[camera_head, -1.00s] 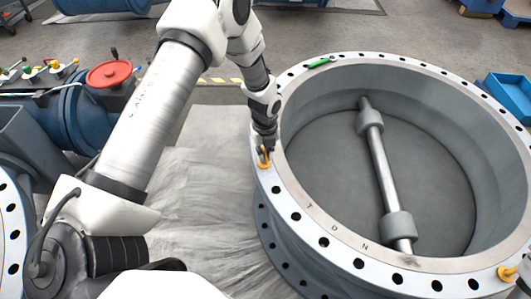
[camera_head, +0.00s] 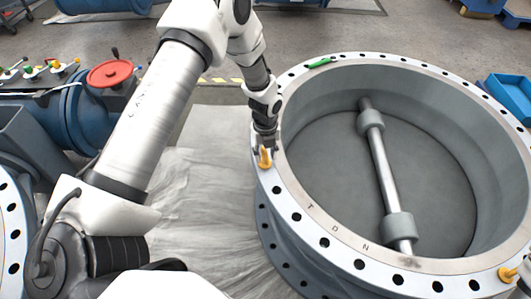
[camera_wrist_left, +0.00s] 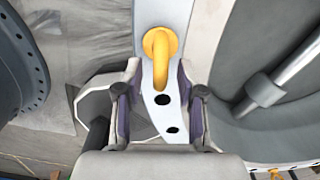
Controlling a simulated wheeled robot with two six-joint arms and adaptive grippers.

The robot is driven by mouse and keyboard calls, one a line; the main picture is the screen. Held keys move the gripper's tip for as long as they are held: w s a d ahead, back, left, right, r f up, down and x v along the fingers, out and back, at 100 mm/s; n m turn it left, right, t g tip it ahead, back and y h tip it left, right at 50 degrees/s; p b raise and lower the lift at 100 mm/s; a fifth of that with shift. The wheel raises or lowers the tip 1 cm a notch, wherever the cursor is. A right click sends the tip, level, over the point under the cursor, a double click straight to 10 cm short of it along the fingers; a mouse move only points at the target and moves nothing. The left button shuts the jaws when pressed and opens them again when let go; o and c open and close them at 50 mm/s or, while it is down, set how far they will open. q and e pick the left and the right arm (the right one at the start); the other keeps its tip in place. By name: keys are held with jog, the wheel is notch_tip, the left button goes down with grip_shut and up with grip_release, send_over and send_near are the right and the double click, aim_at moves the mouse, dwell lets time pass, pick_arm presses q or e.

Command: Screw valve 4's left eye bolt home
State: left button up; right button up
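Valve 4 (camera_head: 415,264) is the big grey ring-shaped body, its white-rimmed flange facing up. A yellow eye bolt (camera_head: 265,159) stands upright in the left side of the flange, its base collar at the flange face. My left gripper (camera_head: 264,146) is right at this bolt. In the left wrist view the bolt's ring (camera_wrist_left: 160,44) shows nearly edge-on. The gripper's two fingers (camera_wrist_left: 160,78) are spread on either side of the ring's near end, with gaps to both sides. The bolt's thread is hidden.
A second yellow eye bolt (camera_head: 507,274) is at the flange's right edge. A green object (camera_head: 320,62) lies on the far rim. A shaft (camera_head: 382,170) crosses the valve's opening.

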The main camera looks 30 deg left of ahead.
aim_at(265, 152)
pick_arm(q)
notch_tip(265, 152, up, 12)
dwell(0.3)
dwell(0.3)
jog(key=s+d+f+n+g+p, duration=0.1)
jog(key=s+d+f+n+p, duration=0.3)
jog(key=s, duration=0.7)
jog(key=s+d+f+n+g+p, duration=0.15)
jog(key=s+n+p, duration=0.35)
jog(key=s, duration=0.5)
jog(key=s+d+f+n+g+p, duration=0.1)
jog(key=s+d+f+n+p, duration=0.2)
jog(key=s+n, duration=0.6)
jog(key=n+t, duration=0.1)
jog(key=n, duration=0.2)
jog(key=w+n+t, duration=0.1)
jog(key=n, duration=0.1)
jog(key=w+n+t+b, duration=0.1)
jog(key=n, duration=0.2)
jog(key=shift+w+a+r+n+t, duration=0.1)
jog(key=shift+w+a+n+t, duration=0.05)
jog(key=shift+a+n+t, duration=0.2)
